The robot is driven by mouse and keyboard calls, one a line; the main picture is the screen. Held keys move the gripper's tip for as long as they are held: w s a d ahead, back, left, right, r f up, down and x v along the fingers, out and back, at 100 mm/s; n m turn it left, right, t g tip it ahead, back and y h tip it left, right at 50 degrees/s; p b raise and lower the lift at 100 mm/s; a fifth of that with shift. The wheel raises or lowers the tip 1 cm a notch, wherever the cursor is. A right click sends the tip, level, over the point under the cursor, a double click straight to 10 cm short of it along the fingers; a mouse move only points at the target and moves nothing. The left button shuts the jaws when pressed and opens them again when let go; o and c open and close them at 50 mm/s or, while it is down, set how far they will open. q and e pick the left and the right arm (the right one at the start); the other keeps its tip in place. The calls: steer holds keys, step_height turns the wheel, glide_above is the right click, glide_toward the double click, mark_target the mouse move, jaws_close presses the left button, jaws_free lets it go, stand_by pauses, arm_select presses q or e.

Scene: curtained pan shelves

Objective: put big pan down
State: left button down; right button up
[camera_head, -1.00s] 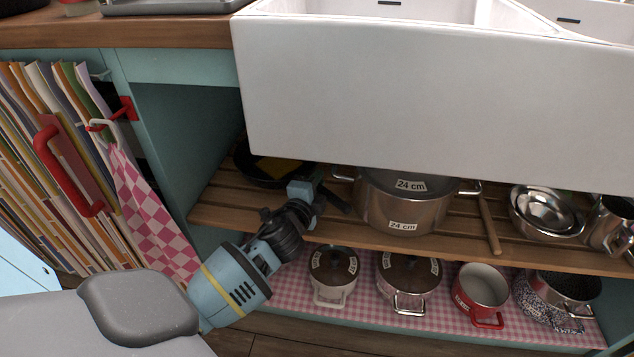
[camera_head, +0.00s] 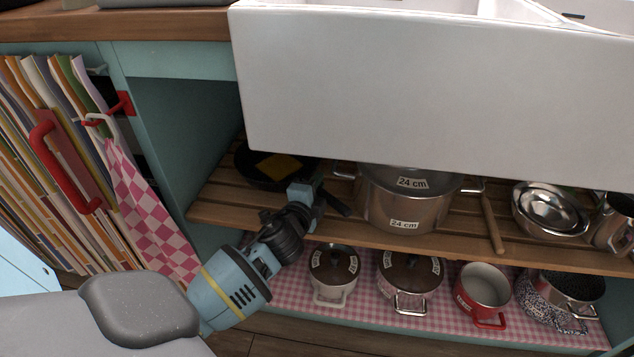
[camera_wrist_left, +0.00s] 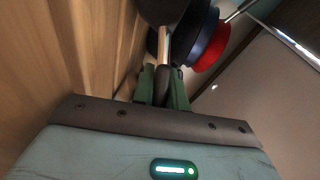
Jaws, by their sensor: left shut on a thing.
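The dark frying pan (camera_head: 246,167) is at the left end of the wooden slatted shelf, partly under the sink front, with a flat yellow patch inside it. My left gripper (camera_head: 316,197) is at the right of the pan, shut on its dark handle (camera_head: 336,204), which sticks out past the jaws. In the left wrist view the green-tipped fingers (camera_wrist_left: 162,87) close around the handle, with dark, blue and red round shapes beyond. I cannot tell whether the pan's base touches the slats. My right gripper is not in view.
A steel pot (camera_head: 405,209) marked 24 cm stands close right of the handle. Steel bowls (camera_head: 548,211) sit farther right. Lidded pots (camera_head: 333,270) and a red pot (camera_head: 482,290) stand on the lower shelf. The white sink (camera_head: 420,100) overhangs the upper shelf.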

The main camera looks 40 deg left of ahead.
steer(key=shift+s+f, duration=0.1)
arm_select(q)
steer(key=c, duration=1.4)
jaws_free()
steer(key=shift+o, duration=0.4)
steer(key=shift+f, duration=0.3)
steer(key=c, duration=0.4)
steer(key=shift+r, duration=0.1)
steer(key=shift+s, duration=0.1)
steer(key=shift+s+d+r, duration=0.15)
steer(key=shift+s+d, duration=0.15)
steer(key=shift+s, duration=0.35)
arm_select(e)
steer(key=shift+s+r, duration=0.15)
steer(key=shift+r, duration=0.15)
